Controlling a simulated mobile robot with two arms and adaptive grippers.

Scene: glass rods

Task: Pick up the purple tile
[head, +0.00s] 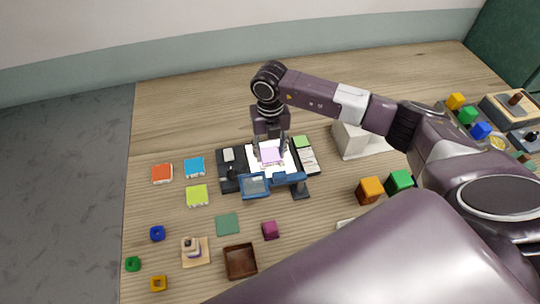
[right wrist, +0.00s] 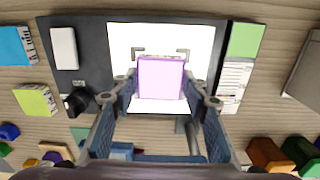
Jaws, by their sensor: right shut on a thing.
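The purple tile (right wrist: 161,78) is a pale purple square between the fingertips of my right gripper (right wrist: 163,82), over a bright white panel (right wrist: 125,102). In the head view the tile (head: 270,155) shows below my right gripper (head: 270,150), which points down and is shut on it. I cannot tell how far the tile is above the panel. The white panel lies in a dark board (right wrist: 88,30). My left gripper is not in view.
Orange (head: 370,190) and green cubes lie right.

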